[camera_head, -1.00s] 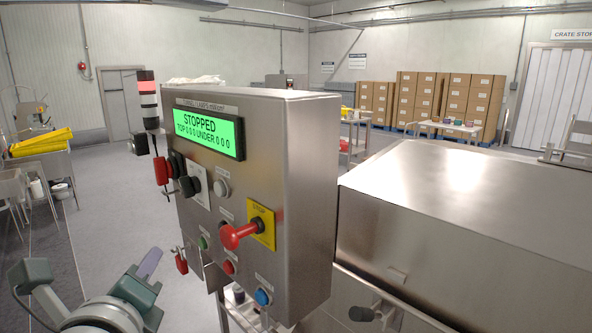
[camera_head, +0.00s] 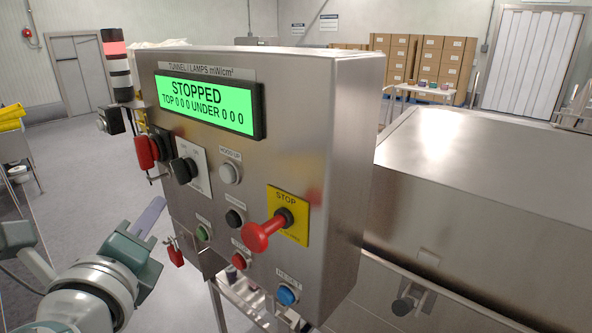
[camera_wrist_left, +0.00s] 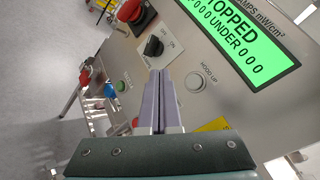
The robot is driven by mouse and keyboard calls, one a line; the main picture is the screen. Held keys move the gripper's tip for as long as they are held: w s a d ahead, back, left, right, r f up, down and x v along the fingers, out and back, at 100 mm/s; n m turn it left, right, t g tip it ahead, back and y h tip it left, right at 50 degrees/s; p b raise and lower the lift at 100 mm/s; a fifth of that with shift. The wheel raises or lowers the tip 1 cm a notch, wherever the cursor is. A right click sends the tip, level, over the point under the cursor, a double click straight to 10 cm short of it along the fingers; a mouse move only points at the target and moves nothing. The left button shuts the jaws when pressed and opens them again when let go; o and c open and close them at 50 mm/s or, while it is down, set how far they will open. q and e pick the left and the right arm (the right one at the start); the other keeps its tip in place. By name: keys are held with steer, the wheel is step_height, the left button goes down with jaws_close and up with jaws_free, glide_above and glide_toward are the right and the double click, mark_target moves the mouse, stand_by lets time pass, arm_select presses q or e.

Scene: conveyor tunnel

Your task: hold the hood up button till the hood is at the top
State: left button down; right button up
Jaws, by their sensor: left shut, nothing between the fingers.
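The hood up button (camera_head: 229,172) is a pale round button under its label on the steel control box (camera_head: 330,150). It also shows in the left wrist view (camera_wrist_left: 196,82), to the right of my fingertips. My left gripper (camera_head: 152,212) is shut and empty, to the left of and below the button, apart from it. In the left wrist view its two fingers (camera_wrist_left: 161,85) lie together, pointing toward the box face. The green display (camera_head: 207,100) reads STOPPED, TOP 0 0 0 UNDER 0 0 0. The steel hood (camera_head: 470,165) stands at the right. My right gripper is out of view.
A black selector knob (camera_head: 184,170) sits left of the button. A red stop handle (camera_head: 262,234) juts out on a yellow plate. Black, green, red and blue (camera_head: 287,294) buttons are lower down. A red-topped lamp stack (camera_head: 116,62) stands at the box's left.

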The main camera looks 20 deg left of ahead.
mark_target(228, 174)
arm_select(q)
steer(key=w+d+b, duration=0.1)
steer(key=w+d, duration=0.2)
steer(key=w, duration=0.5)
steer(key=shift+b, duration=0.3)
steer(key=shift+s+d, duration=0.1)
stand_by(1.6)
steer(key=shift+w+d, duration=0.2)
steer(key=shift+w, duration=0.2)
